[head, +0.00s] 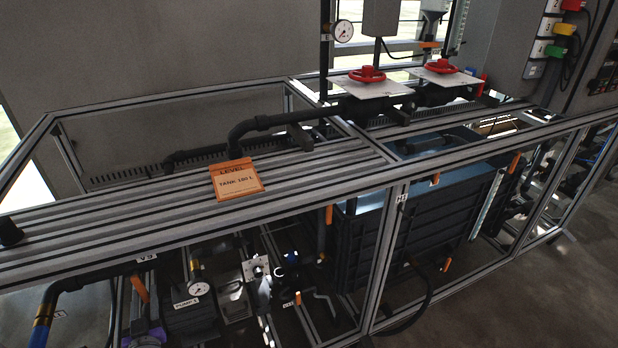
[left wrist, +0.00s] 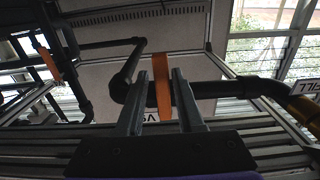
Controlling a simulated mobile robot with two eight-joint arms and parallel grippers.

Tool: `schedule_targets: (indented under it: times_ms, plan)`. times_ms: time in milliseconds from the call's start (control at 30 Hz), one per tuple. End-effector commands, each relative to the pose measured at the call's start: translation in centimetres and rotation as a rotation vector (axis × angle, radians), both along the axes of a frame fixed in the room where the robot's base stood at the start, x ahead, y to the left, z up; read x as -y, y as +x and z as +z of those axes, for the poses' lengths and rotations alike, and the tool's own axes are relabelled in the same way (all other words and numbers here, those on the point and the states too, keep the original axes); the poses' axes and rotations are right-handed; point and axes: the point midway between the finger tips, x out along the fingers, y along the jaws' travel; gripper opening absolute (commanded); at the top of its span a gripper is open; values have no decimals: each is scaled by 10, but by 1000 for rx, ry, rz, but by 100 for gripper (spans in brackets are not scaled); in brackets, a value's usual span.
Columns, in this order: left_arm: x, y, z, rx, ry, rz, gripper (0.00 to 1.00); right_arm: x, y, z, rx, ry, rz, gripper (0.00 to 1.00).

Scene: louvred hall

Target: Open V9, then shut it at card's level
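The V9 label (head: 147,258) sits on a dark pipe under the bench's near edge. V9's orange handle (head: 139,288) hangs from it. In the left wrist view, the handle (left wrist: 162,88) stands between the two fingers of my left gripper (left wrist: 161,88), with a narrow gap on each side; the label is partly hidden. In the head view, my left gripper (head: 143,310) is low at the left, just below the handle. An orange card (head: 236,180) on the bench reads "LEVEL" and "TANK", with a figure like 180 L. The dark tank (head: 400,245) holds bluish water. My right gripper is out of view.
A pale scale strip (head: 487,205) runs up the tank's right end; its marks are too small to read. Two red handwheels (head: 367,74) top the rear pipework. A pump label (head: 186,302) and a gauge (head: 203,287) are close right of V9. Frame posts (head: 388,255) stand in front.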

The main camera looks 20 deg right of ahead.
Motion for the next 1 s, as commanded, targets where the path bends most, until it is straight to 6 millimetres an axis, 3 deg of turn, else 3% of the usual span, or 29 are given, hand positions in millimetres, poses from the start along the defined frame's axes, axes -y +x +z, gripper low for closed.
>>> schedule_targets:
  times_ms: [33,100,433,1000]
  plan:
    - [-1,0,0,-1,2,1,47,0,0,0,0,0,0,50]
    - [-1,0,0,-1,3,1,57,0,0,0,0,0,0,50]
    - [-2,-4,-1,-2,7,3,57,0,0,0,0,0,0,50]
    - [-5,-67,0,-3,8,3,57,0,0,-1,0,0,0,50]
